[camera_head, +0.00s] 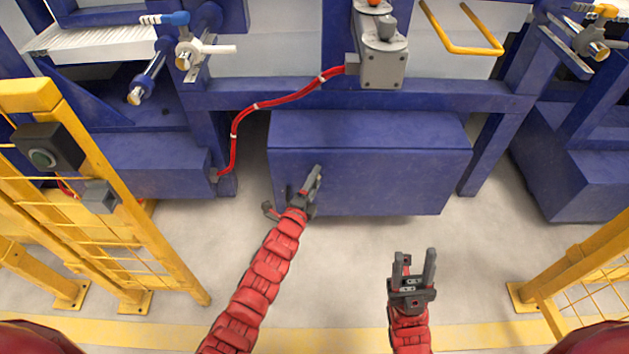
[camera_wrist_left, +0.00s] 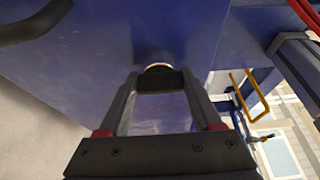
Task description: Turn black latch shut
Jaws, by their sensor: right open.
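A short dark block (camera_wrist_left: 160,80) with a pale round rim behind it stands out from a blue face in the left wrist view; it looks like the black latch. My left gripper (camera_wrist_left: 161,95) has its two fingers apart on either side of this block. The block fills the space between the tips; I cannot tell whether they press on it. In the head view my left gripper (camera_head: 316,172) is at the front of the blue box (camera_head: 385,165) and covers this spot. My right gripper (camera_head: 416,255) is open and empty over the floor, in front of the box.
A grey switch box (camera_head: 382,70) with a red cable (camera_head: 290,97) is above the blue box. A yellow handle (camera_head: 470,50) is at its right. Yellow fences stand at left (camera_head: 135,225) and right (camera_head: 580,270). Floor around my right gripper is clear.

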